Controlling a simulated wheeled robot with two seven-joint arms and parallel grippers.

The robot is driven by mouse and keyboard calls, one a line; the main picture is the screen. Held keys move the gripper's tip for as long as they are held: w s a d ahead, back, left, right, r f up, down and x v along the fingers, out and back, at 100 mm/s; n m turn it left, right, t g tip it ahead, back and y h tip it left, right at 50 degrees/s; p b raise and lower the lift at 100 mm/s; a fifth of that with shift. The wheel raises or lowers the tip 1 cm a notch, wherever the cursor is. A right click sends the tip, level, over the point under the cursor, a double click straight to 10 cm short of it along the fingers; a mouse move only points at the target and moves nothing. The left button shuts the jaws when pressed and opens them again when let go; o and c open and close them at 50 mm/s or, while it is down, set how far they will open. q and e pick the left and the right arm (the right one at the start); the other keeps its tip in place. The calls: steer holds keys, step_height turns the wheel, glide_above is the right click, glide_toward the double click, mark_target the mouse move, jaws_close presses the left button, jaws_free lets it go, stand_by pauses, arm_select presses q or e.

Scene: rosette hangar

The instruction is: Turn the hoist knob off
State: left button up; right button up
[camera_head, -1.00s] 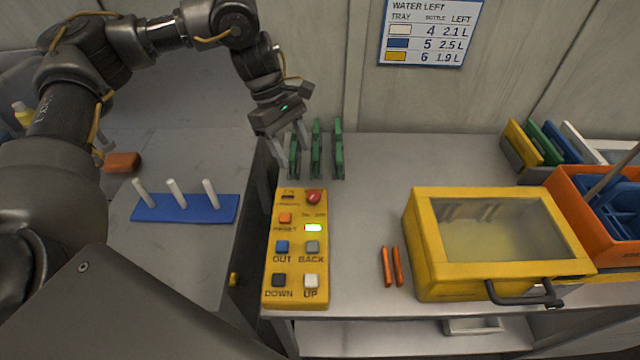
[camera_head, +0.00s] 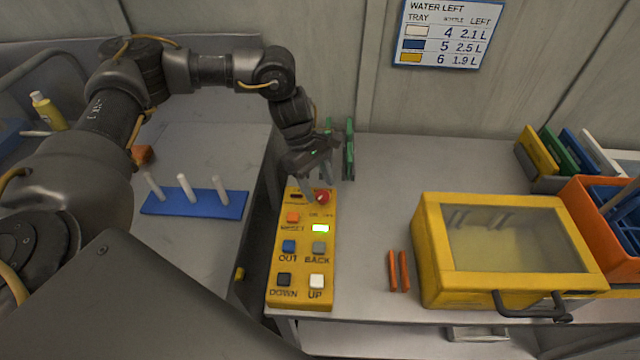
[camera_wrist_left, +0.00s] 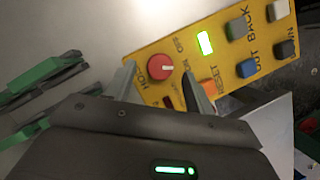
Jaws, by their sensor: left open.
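The yellow hoist panel (camera_head: 301,265) lies on the grey bench. Its round red knob (camera_head: 322,197) sits at the far end; it also shows in the left wrist view (camera_wrist_left: 161,67), with a white mark on its face. A green lamp (camera_head: 320,228) on the panel is lit. My left gripper (camera_head: 319,184) is open, pointing down at the panel's far end. In the left wrist view, the fingers of my left gripper (camera_wrist_left: 163,88) stand on either side of the knob's near edge, with a gap to it. Whether they reach down to its height is unclear. My right gripper is not seen.
Green upright plates (camera_head: 349,150) stand just behind the panel. A yellow box with a clear lid (camera_head: 425,245) and two orange sticks (camera_head: 392,271) lie to the right. A blue peg rack (camera_head: 232,206) is on the left table, across a gap.

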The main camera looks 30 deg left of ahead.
arm_select(q)
steer(key=shift+x, duration=0.85)
steer(key=shift+c, duration=0.3)
steer(key=c, duration=0.9)
